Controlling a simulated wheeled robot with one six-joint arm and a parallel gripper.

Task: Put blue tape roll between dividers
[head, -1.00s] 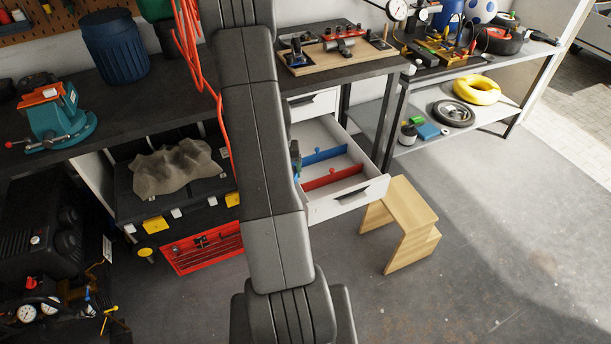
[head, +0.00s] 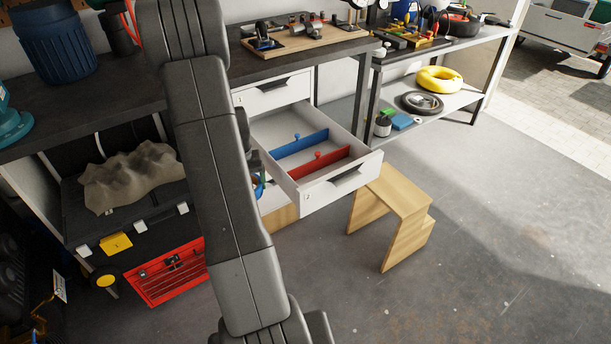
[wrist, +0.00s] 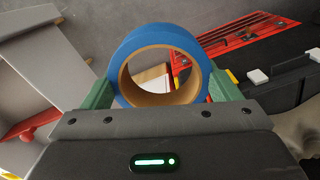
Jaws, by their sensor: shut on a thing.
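The blue tape roll (wrist: 160,37) with its brown core is clamped between the green fingers of my gripper (wrist: 165,85) in the wrist view. In the head view my arm hides most of the gripper; a bit of the roll (head: 259,189) shows beside the arm, left of the open drawer's near side. The white drawer (head: 343,182) is pulled out under the bench. Inside it stand a blue divider (head: 300,147) and a red divider (head: 319,168), roughly parallel with a gap between. The gap looks empty where visible. In the wrist view, the red divider (wrist: 35,133) shows at left.
A wooden step stool (head: 396,198) stands right of the drawer. A red toolbox (head: 165,271) and a black case with a grey cloth (head: 135,175) are left of my arm. The benchtop with a wooden fixture board (head: 305,36) overhangs the drawer. Floor at the right is clear.

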